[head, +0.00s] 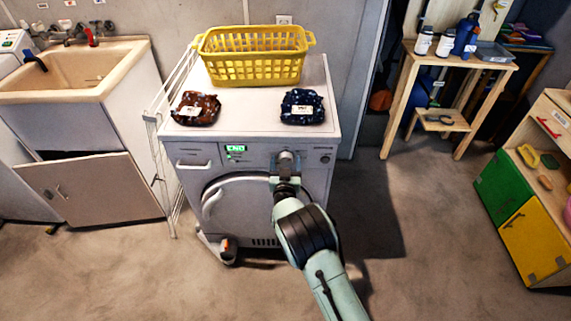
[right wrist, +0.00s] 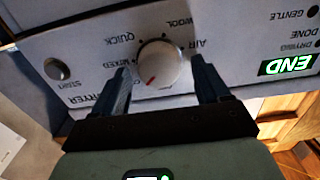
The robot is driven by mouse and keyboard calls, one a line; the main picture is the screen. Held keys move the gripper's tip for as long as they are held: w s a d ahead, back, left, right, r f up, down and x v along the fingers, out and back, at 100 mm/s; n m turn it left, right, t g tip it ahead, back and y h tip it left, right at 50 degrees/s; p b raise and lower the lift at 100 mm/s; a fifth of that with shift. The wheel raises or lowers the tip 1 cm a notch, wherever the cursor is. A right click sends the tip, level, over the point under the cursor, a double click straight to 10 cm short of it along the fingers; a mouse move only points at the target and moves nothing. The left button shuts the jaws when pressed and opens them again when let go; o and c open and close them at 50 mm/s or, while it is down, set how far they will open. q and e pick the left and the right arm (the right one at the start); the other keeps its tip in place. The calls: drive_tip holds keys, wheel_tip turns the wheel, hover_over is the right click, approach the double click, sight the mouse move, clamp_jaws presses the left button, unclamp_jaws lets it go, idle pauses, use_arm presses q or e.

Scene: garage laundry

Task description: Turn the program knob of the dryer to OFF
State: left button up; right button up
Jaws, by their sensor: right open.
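The white dryer (head: 250,115) stands in the middle of the head view, its control panel facing me. Its program knob (right wrist: 158,62) shows in the right wrist view as a round pale dial with a red mark, pointing toward the lower left of that picture. The panel appears upside down there, with QUICK, MIXED, WOOL and AIR readable around the dial; I cannot read an OFF label. My right gripper (head: 286,160) is open at the panel. Its fingers (right wrist: 159,70) stand on either side of the knob, with small gaps visible. My left gripper is not in view.
A lit display (right wrist: 290,65) reads END, and a Start button (right wrist: 57,68) is on the panel. A drying rack (head: 162,130) stands left. The floor in front is mostly clear.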

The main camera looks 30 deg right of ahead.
drive_tip(key=c, duration=1)
drive_tip(key=n, duration=0.4)
drive_tip(key=shift+a+n+p, duration=0.15)
drive_tip(key=shift+n+p, duration=0.15)
drive_tip(key=shift+n, duration=0.1)
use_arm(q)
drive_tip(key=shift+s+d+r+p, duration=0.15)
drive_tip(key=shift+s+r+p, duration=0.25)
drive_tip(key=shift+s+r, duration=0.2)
use_arm(e)
drive_tip(key=shift+w+f+n, duration=0.1)
drive_tip(key=shift+f+n, duration=0.05)
drive_tip(key=shift+n, duration=2.35)
drive_tip(key=o, duration=1)
